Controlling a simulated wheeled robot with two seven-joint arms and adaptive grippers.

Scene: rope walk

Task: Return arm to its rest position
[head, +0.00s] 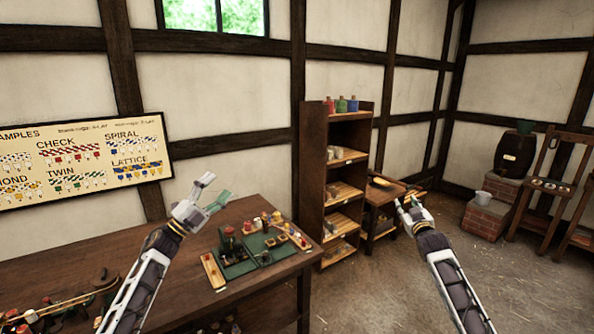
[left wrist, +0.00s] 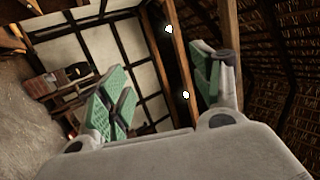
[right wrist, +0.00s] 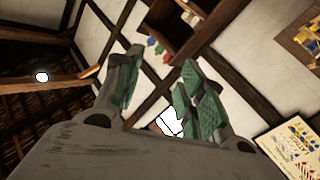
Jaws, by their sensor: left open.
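My left gripper (head: 214,188) is raised above the back of the wooden table, left of the shelf unit. Its green-padded fingers stand wide apart in the left wrist view (left wrist: 165,88), with nothing between them. My right gripper (head: 409,202) is in the air, in front of the small side table right of the shelf in the head view. Its fingers are spread in the right wrist view (right wrist: 160,85), with no object held between them. Both forearms reach up from the bottom of the head view.
The wooden table (head: 180,292) holds a green board (head: 236,266) with small parts and several loose items at the left. A shelf unit (head: 312,190) stands behind. Brick steps (head: 481,221) with a barrel (head: 514,153) are at right. The floor (head: 530,275) at right is clear.

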